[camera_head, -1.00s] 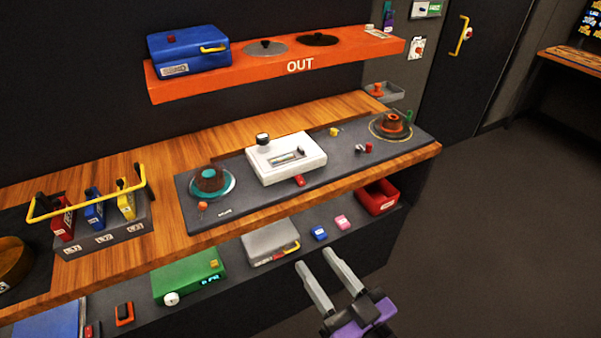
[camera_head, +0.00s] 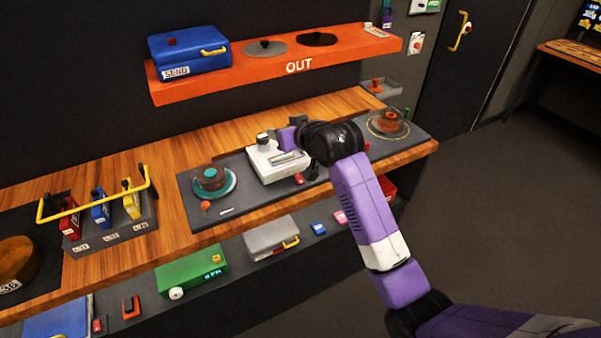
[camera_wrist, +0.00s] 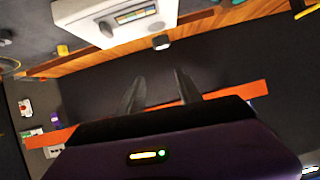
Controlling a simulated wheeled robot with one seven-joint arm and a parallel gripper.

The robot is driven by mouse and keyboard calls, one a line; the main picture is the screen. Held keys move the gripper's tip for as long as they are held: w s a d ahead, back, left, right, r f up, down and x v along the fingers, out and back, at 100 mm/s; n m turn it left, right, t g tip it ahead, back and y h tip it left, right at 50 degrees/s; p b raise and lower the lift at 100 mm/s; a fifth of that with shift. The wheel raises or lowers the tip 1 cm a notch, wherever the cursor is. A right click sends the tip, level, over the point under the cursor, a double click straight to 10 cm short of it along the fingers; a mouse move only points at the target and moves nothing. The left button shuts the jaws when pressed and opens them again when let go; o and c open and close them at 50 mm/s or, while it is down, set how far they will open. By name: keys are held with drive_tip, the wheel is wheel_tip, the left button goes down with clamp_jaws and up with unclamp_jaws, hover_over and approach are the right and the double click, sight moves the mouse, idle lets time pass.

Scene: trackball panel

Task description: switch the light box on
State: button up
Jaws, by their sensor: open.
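A white box (camera_head: 264,168) with a small display window, which I take for the light box, sits on the dark panel in the middle of the wooden counter. A dark-and-white knob (camera_head: 262,138) stands at its back edge and a red piece (camera_head: 298,179) at its front. In the wrist view the white box (camera_wrist: 90,22) is at the top, with the knob (camera_wrist: 161,42) just beyond its edge. My gripper (camera_wrist: 161,88) is open and empty, its fingers pointing toward that knob without visible contact. In the head view my arm hides the box's right part.
The orange OUT shelf (camera_head: 225,81) hangs behind, bearing a blue case (camera_head: 189,54) and two discs. A teal round piece (camera_head: 213,181) stands left of the box and a brown one (camera_head: 388,122) right. A yellow-handled rack (camera_head: 124,240) stands further left.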

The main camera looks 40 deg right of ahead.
drive_tip(key=d+g, duration=0.3)
drive_tip(key=g+y, duration=0.2)
drive_tip(key=g, duration=0.3)
approach(299, 178)
drive_tip(key=shift+p+x, duration=0.65)
drive_tip(key=shift+x, duration=3.3)
clamp_jaws()
